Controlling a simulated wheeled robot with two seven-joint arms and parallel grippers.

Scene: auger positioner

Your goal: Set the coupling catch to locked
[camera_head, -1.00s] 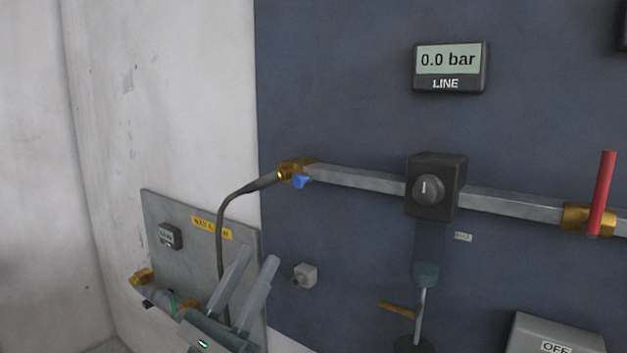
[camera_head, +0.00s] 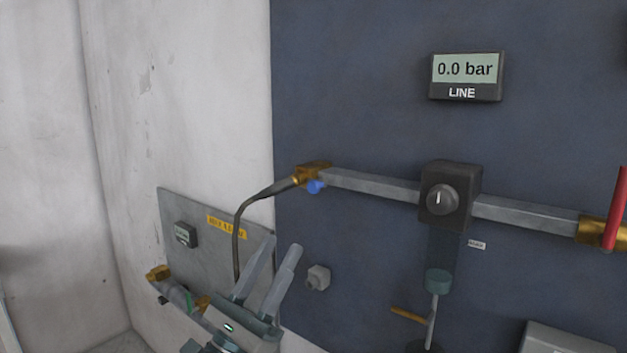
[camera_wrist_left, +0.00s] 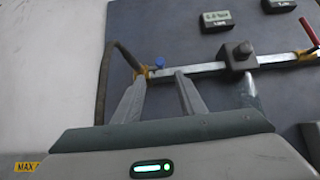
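The small blue piece (camera_head: 316,187), which looks like the coupling catch, sits just under the brass coupling (camera_head: 312,172), where a dark hose (camera_head: 240,222) meets the grey pipe. It also shows in the left wrist view (camera_wrist_left: 160,62). Its exact setting is too small to read. My left gripper (camera_head: 283,244) is below and a little left of the catch in the head view, with its two long grey fingers apart and nothing between them. In the left wrist view the catch shows just beyond the open fingertips (camera_wrist_left: 158,76). My right gripper is not in view.
A black valve block with a knob (camera_head: 441,199) and a red lever (camera_head: 614,208) sit along the pipe (camera_head: 375,187). The line display (camera_head: 466,77) reads 0.0 bar. A grey panel (camera_head: 190,212) stands left, behind my gripper.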

